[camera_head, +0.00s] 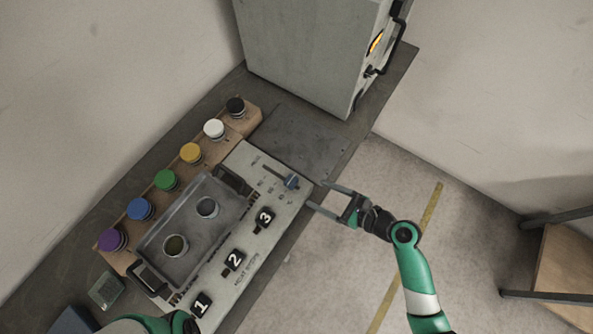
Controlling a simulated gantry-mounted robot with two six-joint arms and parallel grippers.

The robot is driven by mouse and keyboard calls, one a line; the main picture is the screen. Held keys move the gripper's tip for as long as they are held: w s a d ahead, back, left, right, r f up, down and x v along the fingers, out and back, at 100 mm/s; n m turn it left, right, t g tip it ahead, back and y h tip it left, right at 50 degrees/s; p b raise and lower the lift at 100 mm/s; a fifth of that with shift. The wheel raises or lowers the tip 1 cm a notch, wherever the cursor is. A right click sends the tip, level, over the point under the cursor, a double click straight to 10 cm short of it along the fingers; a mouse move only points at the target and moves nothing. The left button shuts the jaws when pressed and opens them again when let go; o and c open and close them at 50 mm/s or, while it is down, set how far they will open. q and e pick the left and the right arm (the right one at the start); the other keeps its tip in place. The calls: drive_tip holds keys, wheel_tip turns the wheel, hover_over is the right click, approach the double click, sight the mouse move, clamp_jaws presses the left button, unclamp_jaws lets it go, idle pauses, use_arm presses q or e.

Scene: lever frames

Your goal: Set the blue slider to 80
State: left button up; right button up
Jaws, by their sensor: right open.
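The blue slider (291,181) is a small blue knob at the right end of a short slot on the light grey control panel (272,226), near the panel's upper right edge. The scale marks beside the slot are too small to read. My right gripper (318,195) is open and empty, with its fingertips just right of the blue knob and apart from it. Part of my left arm (142,324) shows at the bottom left; its gripper jaws are not visible.
Black levers marked 1, 2 and 3 (264,219) stand on the panel. A grey tray (160,233) holds two round cups. Several coloured jars line a wooden rack (254,113) behind. A large grey cabinet (305,50) stands at the top.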

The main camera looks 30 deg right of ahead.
sight(296, 182)
drive_tip(key=b+x, duration=0.7)
drive_tip(key=x, duration=0.4)
drive_tip(key=shift+w+a, duration=0.15)
drive_tip(key=shift+w, duration=0.15)
drive_tip(key=shift+c, duration=0.3)
clamp_jaws()
idle(0.6)
